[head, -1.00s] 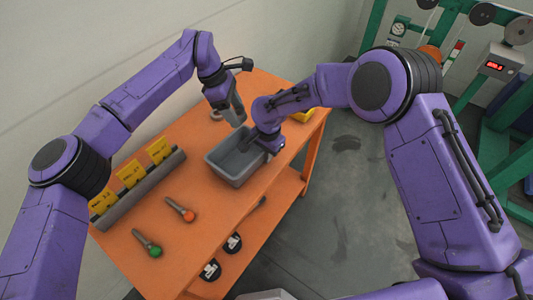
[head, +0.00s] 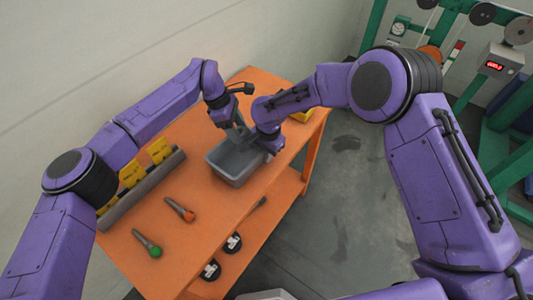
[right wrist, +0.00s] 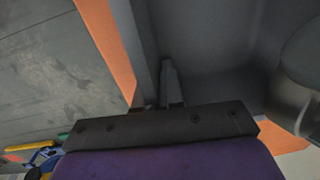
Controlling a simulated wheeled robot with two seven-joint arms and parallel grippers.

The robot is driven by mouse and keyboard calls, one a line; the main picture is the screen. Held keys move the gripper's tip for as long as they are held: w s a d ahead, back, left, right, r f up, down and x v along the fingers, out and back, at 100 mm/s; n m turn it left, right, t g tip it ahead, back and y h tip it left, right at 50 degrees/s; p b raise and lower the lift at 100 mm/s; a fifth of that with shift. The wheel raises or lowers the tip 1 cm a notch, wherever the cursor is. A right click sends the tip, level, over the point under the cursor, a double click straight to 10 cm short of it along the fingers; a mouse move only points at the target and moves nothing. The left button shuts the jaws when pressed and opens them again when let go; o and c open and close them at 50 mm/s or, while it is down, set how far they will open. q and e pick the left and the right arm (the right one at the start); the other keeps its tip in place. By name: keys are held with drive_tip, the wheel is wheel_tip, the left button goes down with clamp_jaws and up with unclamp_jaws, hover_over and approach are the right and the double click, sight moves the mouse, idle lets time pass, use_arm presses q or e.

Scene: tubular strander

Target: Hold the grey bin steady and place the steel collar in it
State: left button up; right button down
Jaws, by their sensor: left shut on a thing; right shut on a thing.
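The grey bin (head: 232,177) stands on the orange table, near its right edge. My right gripper (head: 268,148) is shut on the bin's right rim. In the right wrist view, its fingers (right wrist: 170,85) straddle the bin wall (right wrist: 146,45). My left gripper (head: 240,136) is shut and points down over the far part of the bin. The steel collar in its jaws is hard to make out in the head view. A rounded grey shape (right wrist: 300,60) over the bin in the right wrist view looks like the collar, but I cannot be sure.
A grey rack with yellow pieces (head: 131,173) lies along the table's left side. An orange-tipped tool (head: 180,210) and a green-tipped tool (head: 148,244) lie in front. A yellow object (head: 303,115) sits behind my right gripper.

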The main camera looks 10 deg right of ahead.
use_arm(q)
drive_tip(key=shift+f, duration=0.95)
drive_tip(key=o, duration=1.3)
drive_tip(key=shift+w+a+r, duration=0.1)
drive_tip(key=shift+a, duration=0.05)
use_arm(e)
drive_tip(key=shift+s, duration=0.1)
use_arm(q)
drive_tip(key=v, duration=1.1)
drive_tip(key=shift+r, duration=0.4)
use_arm(e)
drive_tip(key=c, duration=1.2)
unclamp_jaws()
